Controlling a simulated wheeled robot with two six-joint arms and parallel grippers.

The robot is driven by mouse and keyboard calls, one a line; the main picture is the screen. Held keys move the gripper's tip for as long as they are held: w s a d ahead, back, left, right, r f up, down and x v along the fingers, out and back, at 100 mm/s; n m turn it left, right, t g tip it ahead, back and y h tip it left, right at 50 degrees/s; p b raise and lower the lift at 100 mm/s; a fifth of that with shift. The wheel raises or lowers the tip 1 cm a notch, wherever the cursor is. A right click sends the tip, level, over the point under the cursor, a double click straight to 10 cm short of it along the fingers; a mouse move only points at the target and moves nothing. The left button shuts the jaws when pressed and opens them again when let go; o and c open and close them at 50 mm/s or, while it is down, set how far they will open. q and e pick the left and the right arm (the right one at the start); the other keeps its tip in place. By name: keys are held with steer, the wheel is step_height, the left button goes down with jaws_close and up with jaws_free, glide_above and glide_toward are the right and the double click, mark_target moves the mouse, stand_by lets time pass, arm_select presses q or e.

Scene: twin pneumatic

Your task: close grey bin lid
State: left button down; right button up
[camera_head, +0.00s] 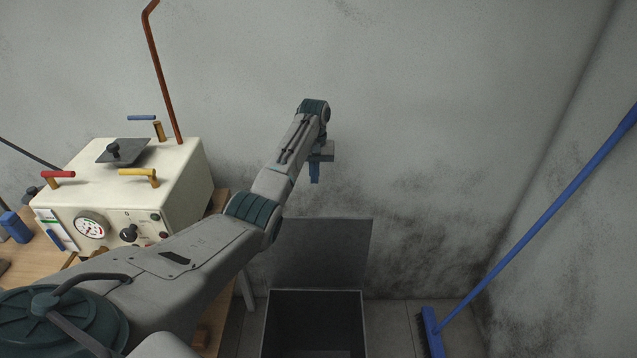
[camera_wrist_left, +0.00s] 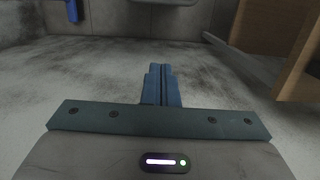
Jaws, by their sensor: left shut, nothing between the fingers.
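The grey bin (camera_head: 314,295) stands on the floor at the bottom middle of the head view, open at the top with a dark inside. Its lid (camera_head: 335,250) stands raised behind the opening, near the wall; my arm covers part of its left side. My left gripper (camera_head: 314,180) is above the lid in the head view, pointing down, apart from it. In the left wrist view its blue fingers (camera_wrist_left: 161,85) are shut together with nothing between them. My right gripper is not in view.
A wooden table (camera_head: 215,203) on the left carries a cream machine (camera_head: 185,170) with a gauge and coloured handles. A copper pipe (camera_head: 160,80) rises behind it. A blue broom (camera_head: 545,232) leans at the right. Floor shows between bin and broom.

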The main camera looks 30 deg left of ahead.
arm_select(q)
steer(key=s+d+f+p, duration=0.2)
steer(key=s+f+p, duration=0.2)
steer(key=f, duration=0.4)
steer(key=shift+s+d+f+p, duration=0.2)
steer(key=shift+s+f+p, duration=0.15)
steer(key=shift+p, duration=0.15)
